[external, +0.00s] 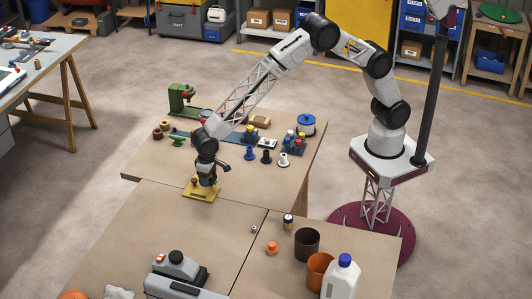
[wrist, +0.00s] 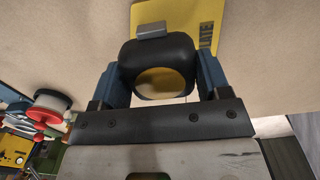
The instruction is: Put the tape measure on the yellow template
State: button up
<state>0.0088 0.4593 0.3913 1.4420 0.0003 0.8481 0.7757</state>
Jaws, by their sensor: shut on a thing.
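My gripper (wrist: 158,85) is shut on the tape measure (wrist: 157,50), a black rounded case with a yellow face and a grey metal tab. In the wrist view the blue finger pads press on both of its sides. The yellow template (wrist: 203,22) is a flat plate with dark lettering, partly hidden behind the tape measure. In the external view the template (external: 201,192) lies on the table, with my gripper (external: 206,178) right over it. The tape measure is mostly hidden there, and I cannot tell whether it touches the template.
A green machine (external: 181,98) stands at the table's back left. Several spools and small parts stand behind and right of my gripper, including a blue-topped spool (external: 306,124). Brown pots (external: 306,243) and a white bottle (external: 341,277) stand at the front right. The table left of the template is clear.

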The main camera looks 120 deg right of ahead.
jog(key=shift+f, duration=0.1)
jog(key=shift+f, duration=1.65)
jog(key=shift+f, duration=0.15)
jog(key=o, duration=1)
jog(key=shift+o, duration=0.2)
notch_tip(320, 180, up, 12)
jog(key=shift+f, duration=0.1)
jog(key=shift+r, duration=0.25)
